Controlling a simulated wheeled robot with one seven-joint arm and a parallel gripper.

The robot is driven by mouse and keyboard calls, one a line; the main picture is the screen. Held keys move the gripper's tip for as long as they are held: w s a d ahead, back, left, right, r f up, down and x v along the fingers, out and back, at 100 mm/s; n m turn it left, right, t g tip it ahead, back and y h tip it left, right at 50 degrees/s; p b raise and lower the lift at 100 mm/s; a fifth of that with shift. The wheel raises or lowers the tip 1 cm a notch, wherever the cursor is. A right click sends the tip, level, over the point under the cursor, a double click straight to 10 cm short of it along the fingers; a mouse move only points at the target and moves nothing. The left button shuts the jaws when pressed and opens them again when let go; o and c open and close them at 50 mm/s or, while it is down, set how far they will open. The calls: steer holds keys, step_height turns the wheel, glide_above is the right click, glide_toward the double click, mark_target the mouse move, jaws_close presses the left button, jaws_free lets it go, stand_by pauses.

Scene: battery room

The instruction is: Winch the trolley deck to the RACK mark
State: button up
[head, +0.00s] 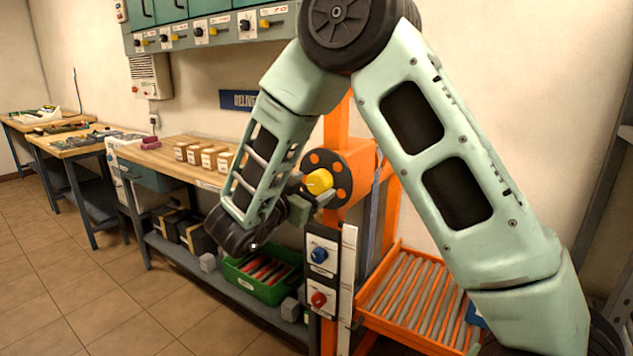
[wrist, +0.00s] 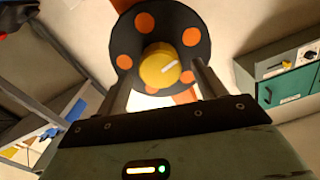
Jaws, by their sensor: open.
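The winch has a black disc with orange spots (head: 341,164) and a yellow knob (head: 319,181) at its centre, on an orange post. In the wrist view the knob (wrist: 158,66) carries a white pointer line and lies between and beyond the fingers. My gripper (head: 311,193) is open, with its fingers (wrist: 161,78) on either side of the knob; whether they touch it I cannot tell. The orange trolley deck with grey rollers (head: 405,295) is low at the right, partly hidden by my arm. A white strip (head: 347,275) stands upright beside it; no RACK mark is legible.
Below the winch are a blue knob (head: 319,255) and a red knob (head: 318,299) on a panel. A green crate (head: 262,290) sits on the lower shelf. A wooden bench (head: 160,158) holds several small boxes. The tiled floor (head: 60,290) at left is clear.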

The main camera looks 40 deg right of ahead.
steer(key=shift+x, duration=1.45)
steer(key=c, duration=1)
steer(key=shift+f+m+b, duration=0.25)
steer(key=shift+m+b, duration=0.65)
steer(key=shift+b, duration=0.35)
steer(key=shift+r+m+b, duration=0.2)
steer(key=shift+m+b, duration=0.55)
steer(key=shift+m, duration=0.15)
steer(key=o, duration=1)
steer(key=b+v, duration=0.1)
steer(key=v, duration=1.6)
steer(key=shift+a, duration=0.3)
